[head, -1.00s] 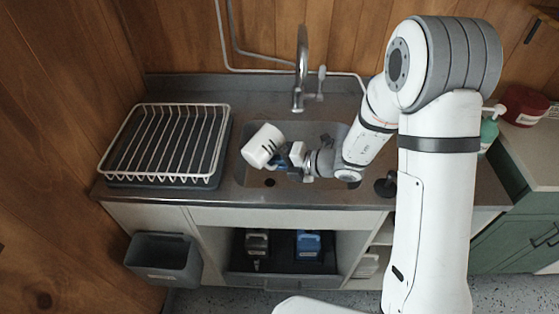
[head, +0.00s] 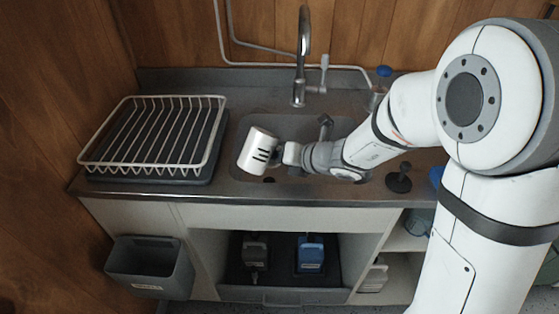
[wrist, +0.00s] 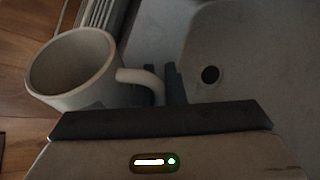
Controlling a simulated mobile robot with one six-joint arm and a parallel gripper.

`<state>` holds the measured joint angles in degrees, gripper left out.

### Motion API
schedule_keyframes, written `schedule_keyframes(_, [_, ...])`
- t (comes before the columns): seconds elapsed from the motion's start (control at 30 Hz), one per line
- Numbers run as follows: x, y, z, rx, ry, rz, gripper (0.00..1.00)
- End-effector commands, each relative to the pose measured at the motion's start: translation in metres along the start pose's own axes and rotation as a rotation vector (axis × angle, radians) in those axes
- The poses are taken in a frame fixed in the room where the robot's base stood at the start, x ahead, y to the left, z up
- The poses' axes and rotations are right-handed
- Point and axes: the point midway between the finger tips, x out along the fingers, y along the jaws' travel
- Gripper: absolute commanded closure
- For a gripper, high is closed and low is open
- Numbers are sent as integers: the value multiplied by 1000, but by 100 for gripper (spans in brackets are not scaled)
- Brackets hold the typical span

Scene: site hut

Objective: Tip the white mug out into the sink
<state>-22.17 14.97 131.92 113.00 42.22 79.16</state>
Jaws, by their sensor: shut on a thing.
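The white mug (head: 256,152) with dark marks on its side is held in the air over the left part of the grey sink (head: 290,128). In the head view it leans a little, and I cannot see into it. The wrist view shows the mug (wrist: 88,88) with its round mouth, shadowed inside, and its handle towards my fingers. My gripper (head: 279,154) is shut on the handle side of the mug; its dark fingertips show in the wrist view (wrist: 174,84). I cannot tell whether any liquid is left inside.
A dish rack (head: 155,135) stands close on the left. The tap (head: 301,60) rises behind the sink. A dark plunger-like object (head: 398,180) stands on the right of the counter. A grey bin (head: 150,265) hangs below on the left. The drain hole (wrist: 210,75) is uncovered.

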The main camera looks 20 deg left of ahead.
Motion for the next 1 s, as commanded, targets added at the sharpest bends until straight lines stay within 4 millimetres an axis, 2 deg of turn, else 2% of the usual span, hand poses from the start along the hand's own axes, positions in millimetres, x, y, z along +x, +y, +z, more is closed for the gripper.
schedule_keyframes(0.1, [2,-2,-2,-57,-23,-20,100])
schedule_keyframes(0.57, [-11,26,7,-303,-112,-124,100])
schedule_keyframes(1.0, [-13,35,3,-465,-170,-194,100])
